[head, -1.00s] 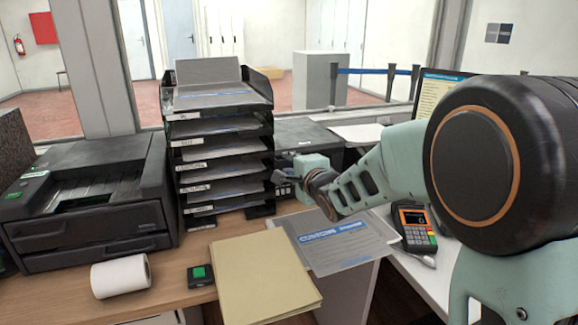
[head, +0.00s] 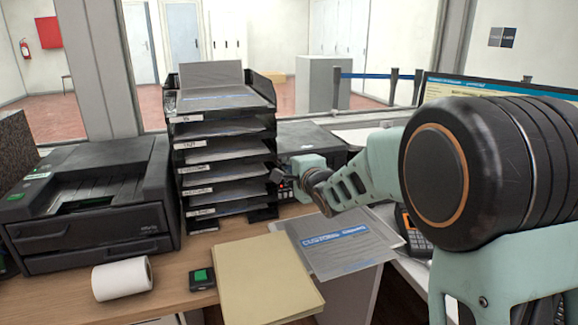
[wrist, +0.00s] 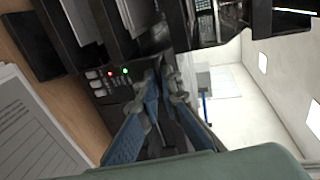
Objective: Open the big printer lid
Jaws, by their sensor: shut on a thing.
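A dark printer (head: 306,137) stands behind the black tray rack, partly hidden by the rack and my arm. Its top looks flat and down in the head view. In the wrist view its control panel (wrist: 100,80) shows pale buttons and a red and a green light. My gripper (head: 277,178) is at the front of this printer, just right of the rack. In the wrist view the fingers (wrist: 166,78) are close together beside the panel, shut on what seems the lid's edge; the contact is hard to see. Another dark printer (head: 90,200) stands at the left.
The tray rack (head: 222,150) stands close left of my gripper. A folder (head: 265,278), a customs sheet (head: 345,250), a paper roll (head: 122,279) and a green-button box (head: 202,279) lie in front. A card terminal (head: 412,232) and a monitor (head: 500,87) are at right.

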